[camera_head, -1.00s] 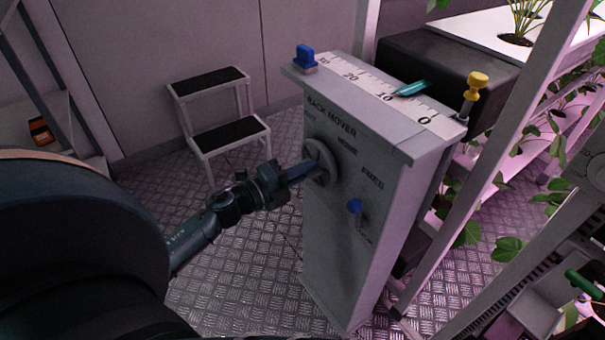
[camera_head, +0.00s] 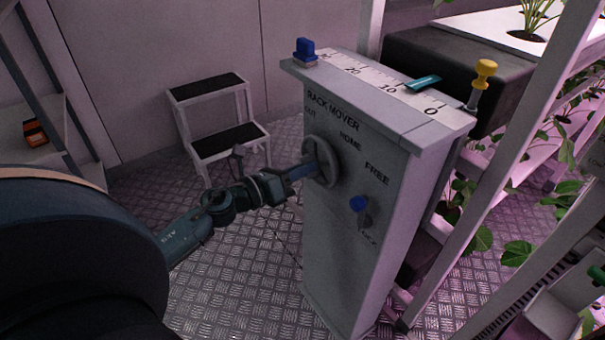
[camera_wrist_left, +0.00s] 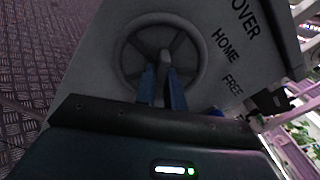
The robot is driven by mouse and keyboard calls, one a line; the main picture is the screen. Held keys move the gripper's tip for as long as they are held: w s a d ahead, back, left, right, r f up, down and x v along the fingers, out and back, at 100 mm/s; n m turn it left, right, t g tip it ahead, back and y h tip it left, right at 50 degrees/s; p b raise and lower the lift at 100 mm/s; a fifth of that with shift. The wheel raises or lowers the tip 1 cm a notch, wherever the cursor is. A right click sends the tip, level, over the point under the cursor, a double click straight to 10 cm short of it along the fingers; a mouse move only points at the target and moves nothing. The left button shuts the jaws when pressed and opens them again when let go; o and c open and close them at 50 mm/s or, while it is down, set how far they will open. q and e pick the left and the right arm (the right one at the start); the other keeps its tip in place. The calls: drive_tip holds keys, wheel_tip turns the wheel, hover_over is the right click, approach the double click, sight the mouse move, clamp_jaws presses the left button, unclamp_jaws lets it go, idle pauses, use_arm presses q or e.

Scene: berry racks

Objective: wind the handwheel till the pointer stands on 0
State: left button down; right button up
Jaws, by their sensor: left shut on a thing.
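The grey rack mover cabinet (camera_head: 350,250) stands upright in the head view. Its grey handwheel (camera_head: 331,149) is on the front face and also shows in the left wrist view (camera_wrist_left: 123,52). My left gripper (camera_head: 308,169) reaches in from the left, its blue fingers (camera_wrist_left: 162,88) shut on the wheel's handle (camera_wrist_left: 164,62). The fingers partly hide the handle. The teal pointer (camera_head: 425,82) lies over the white scale (camera_head: 405,98) on top, between 10 and 0. My right gripper is not in view.
A step stool (camera_head: 205,88) is behind left. White rack posts (camera_head: 510,160) and plants are close on the right.

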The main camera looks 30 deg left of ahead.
use_arm(q)
drive_tip(key=m+b, duration=0.3)
drive_tip(key=m, duration=0.4)
drive_tip(key=shift+f+m, duration=0.1)
drive_tip(key=shift+m, duration=0.2)
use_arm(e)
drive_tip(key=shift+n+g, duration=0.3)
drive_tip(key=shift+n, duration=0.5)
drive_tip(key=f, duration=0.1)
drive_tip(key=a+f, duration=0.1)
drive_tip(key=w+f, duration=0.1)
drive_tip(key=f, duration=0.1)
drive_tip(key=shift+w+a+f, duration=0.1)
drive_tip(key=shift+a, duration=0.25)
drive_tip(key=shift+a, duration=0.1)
use_arm(q)
drive_tip(key=c, duration=1.5)
unclamp_jaws()
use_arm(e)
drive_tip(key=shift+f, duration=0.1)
